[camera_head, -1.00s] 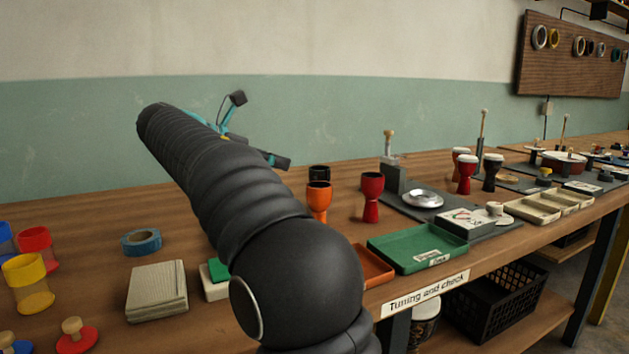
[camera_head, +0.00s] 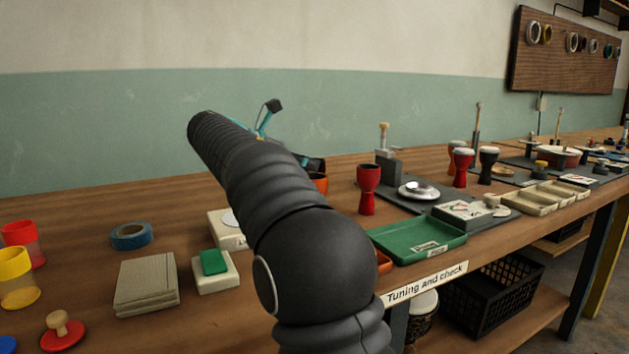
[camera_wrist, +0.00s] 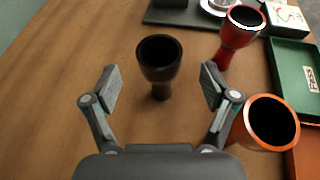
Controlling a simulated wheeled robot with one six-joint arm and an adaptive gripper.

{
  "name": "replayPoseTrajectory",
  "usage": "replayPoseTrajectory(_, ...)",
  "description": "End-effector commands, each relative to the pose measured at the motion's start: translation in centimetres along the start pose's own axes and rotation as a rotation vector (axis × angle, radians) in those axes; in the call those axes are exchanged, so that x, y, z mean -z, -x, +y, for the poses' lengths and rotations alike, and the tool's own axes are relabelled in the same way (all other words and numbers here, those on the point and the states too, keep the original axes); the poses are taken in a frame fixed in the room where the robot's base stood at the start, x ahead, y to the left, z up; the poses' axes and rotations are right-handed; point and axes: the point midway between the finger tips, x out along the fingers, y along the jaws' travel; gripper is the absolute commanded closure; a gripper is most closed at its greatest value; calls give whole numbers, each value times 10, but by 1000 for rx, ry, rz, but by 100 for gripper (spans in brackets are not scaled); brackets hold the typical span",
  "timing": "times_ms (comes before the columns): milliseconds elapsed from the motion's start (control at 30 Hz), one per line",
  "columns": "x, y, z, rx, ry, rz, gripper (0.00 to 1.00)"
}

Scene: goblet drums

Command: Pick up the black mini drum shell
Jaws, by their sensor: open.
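The black mini drum shell (camera_wrist: 159,62) stands upright on the wooden bench in the wrist view, its open mouth facing up. My gripper (camera_wrist: 157,88) is open and empty; its two fingers are spread either side of the shell's line, with the shell just beyond the fingertips. In the head view my arm hides most of the black shell, and only part of my gripper (camera_head: 308,163) shows. An orange shell (camera_wrist: 268,122) stands close to the right finger in the wrist view. A red shell (camera_wrist: 239,35) stands farther back right; it also shows in the head view (camera_head: 368,188).
A green tray (camera_head: 418,241) lies right of the shells, with a dark mat (camera_wrist: 176,17) behind them. Tape (camera_head: 131,236), a notepad (camera_head: 146,284) and colored cylinders stand at the left. The bench left of the black shell is clear in the wrist view.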

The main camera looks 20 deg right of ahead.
Motion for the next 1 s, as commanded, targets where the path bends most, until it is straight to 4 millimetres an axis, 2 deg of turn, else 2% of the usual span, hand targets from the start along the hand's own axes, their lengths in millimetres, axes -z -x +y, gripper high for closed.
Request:
replayPoseTrajectory(200,2,-31,0,3,1,0,15)
replayPoseTrajectory(467,1,-35,1,-1,1,0,15)
replayPoseTrajectory(567,1,-35,1,-1,1,0,35)
replayPoseTrajectory(733,1,-35,1,0,0,0,78)
replayPoseTrajectory(767,1,-35,1,0,0,0,80)
replayPoseTrajectory(1000,1,-35,1,0,0,0,80)
